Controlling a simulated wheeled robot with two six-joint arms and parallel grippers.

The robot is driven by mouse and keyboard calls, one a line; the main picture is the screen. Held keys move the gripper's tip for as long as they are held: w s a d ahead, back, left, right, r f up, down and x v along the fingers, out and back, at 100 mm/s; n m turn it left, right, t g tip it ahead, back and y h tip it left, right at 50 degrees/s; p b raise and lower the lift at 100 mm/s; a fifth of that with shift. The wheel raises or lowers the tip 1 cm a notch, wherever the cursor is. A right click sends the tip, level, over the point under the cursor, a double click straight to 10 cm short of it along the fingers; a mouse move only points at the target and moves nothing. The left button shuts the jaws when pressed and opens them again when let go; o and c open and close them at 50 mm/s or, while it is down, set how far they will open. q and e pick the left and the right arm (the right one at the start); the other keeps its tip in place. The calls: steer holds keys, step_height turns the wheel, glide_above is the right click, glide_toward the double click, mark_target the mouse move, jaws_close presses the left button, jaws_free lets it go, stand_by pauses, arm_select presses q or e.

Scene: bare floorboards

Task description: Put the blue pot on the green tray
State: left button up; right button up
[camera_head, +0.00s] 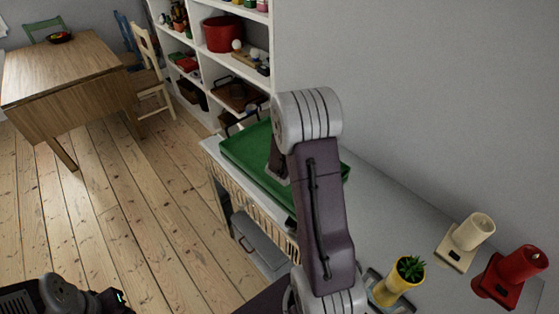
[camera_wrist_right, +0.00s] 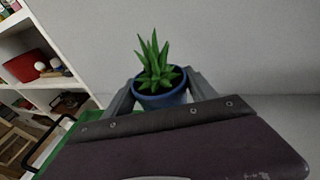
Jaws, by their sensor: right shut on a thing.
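The blue pot (camera_wrist_right: 162,98) holds a spiky green plant and shows in the right wrist view. My right gripper (camera_wrist_right: 162,92) is shut on it, one grey finger at each side. In the head view the right arm hides the pot and the fingertips. The green tray (camera_head: 243,147) lies on the white sideboard against the wall, partly behind my right arm; the arm's far end is over it. A strip of green shows at lower left in the wrist view (camera_wrist_right: 85,119). Whether the pot touches the tray cannot be told. My left gripper is not visible.
On the sideboard's near end stand a yellow pot with a plant (camera_head: 391,291), a cream candle holder (camera_head: 466,241) and a red one (camera_head: 509,275). A white shelf (camera_head: 205,62) with a red pot (camera_head: 222,34) stands beyond the tray. A wooden table (camera_head: 60,70) is at far left.

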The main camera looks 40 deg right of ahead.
steer(key=w+a+f, duration=0.1)
steer(key=w+f, duration=0.2)
steer(key=w+a+f, duration=0.2)
steer(key=w+f, duration=0.2)
steer(key=w+a+f, duration=0.2)
steer(key=w+f, duration=0.1)
steer(key=shift+w+a+f+p, duration=0.2)
steer(key=shift+f+p, duration=0.05)
steer(key=shift+p, duration=0.05)
steer(key=shift+w+f, duration=0.1)
steer(key=shift+f, duration=0.15)
